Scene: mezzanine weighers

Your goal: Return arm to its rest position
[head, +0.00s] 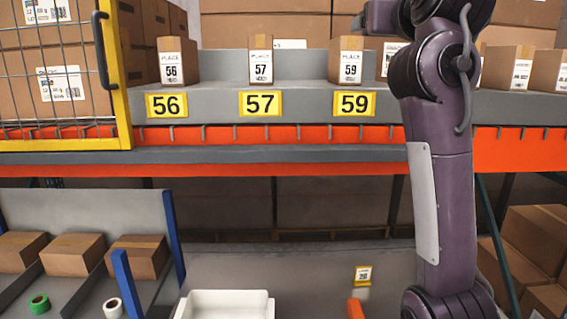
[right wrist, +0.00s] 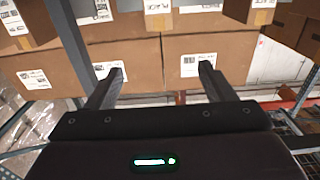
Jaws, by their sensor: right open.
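My right arm (head: 440,170) rises along the right side of the head view, and its upper end leaves the top of the frame. My right gripper does not show in the head view. In the right wrist view my right gripper (right wrist: 164,74) has its two fingers spread wide with nothing between them. Brown cartons with white labels (right wrist: 195,65) lie beyond the fingers. My left gripper is in neither view.
Small boxes stand on the grey shelf above the yellow signs 56 (head: 166,105), 57 (head: 260,103) and 59 (head: 354,103). An orange beam (head: 250,134) runs below. A yellow-framed mesh gate (head: 115,80) is at left. A white tray (head: 225,296) sits low in the middle.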

